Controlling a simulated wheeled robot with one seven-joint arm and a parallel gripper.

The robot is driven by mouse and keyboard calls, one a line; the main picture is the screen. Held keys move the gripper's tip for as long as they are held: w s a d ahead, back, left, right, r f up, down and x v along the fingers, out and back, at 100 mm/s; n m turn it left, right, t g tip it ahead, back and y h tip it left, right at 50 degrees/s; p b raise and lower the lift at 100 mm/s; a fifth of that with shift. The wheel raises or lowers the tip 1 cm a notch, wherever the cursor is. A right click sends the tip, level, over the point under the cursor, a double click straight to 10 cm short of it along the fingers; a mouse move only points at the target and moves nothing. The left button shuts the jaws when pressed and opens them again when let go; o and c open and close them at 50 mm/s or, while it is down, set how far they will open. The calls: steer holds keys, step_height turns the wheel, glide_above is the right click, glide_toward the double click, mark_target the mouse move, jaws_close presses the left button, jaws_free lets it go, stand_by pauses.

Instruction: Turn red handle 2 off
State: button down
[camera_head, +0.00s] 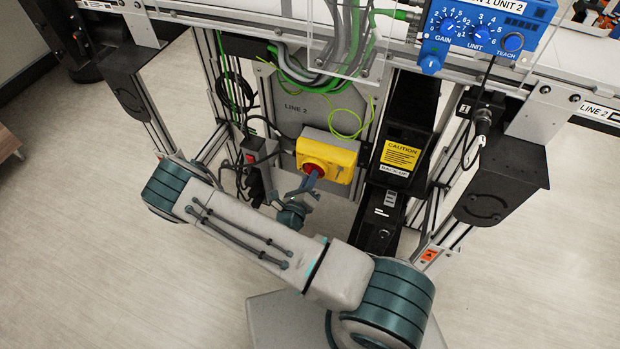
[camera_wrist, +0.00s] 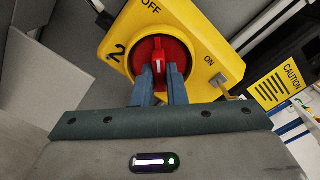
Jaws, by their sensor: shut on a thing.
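Red handle 2 (camera_wrist: 159,55) is a round red rotary switch on a yellow box (camera_wrist: 122,48) marked 2, OFF and ON. In the wrist view its grip bar stands nearly upright with a white mark on it. The OFF label is above it, and the ON label is to its right. My gripper (camera_wrist: 161,72) has a blue-grey finger on each side of the bar and is shut on it, hiding its lower part. In the head view the yellow box (camera_head: 345,158) and red handle (camera_head: 316,168) are at the centre, with my gripper (camera_head: 311,180) reaching from below.
A grey panel marked LINE 2 (camera_head: 296,107) is behind the box. Green and grey cables (camera_head: 305,72) hang above it. A black unit with a yellow CAUTION label (camera_head: 401,156) stands close on the right. A blue control box (camera_head: 490,28) is at upper right.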

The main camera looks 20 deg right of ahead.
steer(key=c, duration=1.5)
jaws_free()
steer(key=shift+o, duration=0.2)
steer(key=shift+a, duration=0.1)
steer(key=v, duration=1.3)
steer(key=shift+s+a, duration=0.2)
steer(key=shift+s, duration=0.2)
